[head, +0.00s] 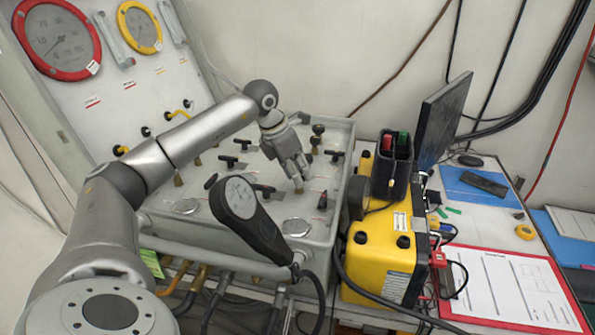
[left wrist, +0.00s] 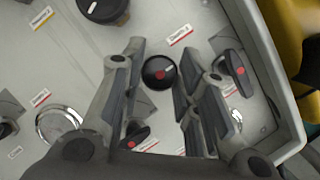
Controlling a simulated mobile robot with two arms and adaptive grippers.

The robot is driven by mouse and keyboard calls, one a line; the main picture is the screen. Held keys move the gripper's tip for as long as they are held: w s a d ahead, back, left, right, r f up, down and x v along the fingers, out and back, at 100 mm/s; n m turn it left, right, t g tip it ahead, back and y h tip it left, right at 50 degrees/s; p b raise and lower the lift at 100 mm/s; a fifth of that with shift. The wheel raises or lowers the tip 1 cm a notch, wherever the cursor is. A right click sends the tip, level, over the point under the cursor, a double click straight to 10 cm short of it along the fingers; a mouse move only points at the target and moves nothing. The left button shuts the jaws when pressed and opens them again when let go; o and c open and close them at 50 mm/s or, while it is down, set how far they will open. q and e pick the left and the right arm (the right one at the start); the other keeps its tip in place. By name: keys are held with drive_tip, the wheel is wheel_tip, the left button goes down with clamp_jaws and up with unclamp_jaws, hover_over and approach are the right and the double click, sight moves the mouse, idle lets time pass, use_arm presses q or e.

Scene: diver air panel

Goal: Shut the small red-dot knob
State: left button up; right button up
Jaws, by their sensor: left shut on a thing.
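The small round black knob with a red dot (left wrist: 160,73) sits between the fingers of my left gripper in the left wrist view. My left gripper (left wrist: 158,80) is shut on it, with one finger on each side. In the head view my left gripper (head: 298,176) points down onto the right part of the grey panel box (head: 240,228), and a bit of the brass stem (head: 299,188) shows below the fingertips. The knob's cap is hidden there by the fingers. My right gripper is in neither view.
Black red-dot handles (left wrist: 237,68) stand close to the fingers, and a larger black knob (left wrist: 103,8) is farther off. A handheld gauge (head: 242,200) rises in front. A yellow case (head: 385,245) stands right of the panel. Large gauges (head: 62,42) are at upper left.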

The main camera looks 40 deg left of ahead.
use_arm(q)
drive_tip(key=o, duration=1)
drive_tip(key=v, duration=1.2)
drive_tip(key=shift+s+a, duration=0.1)
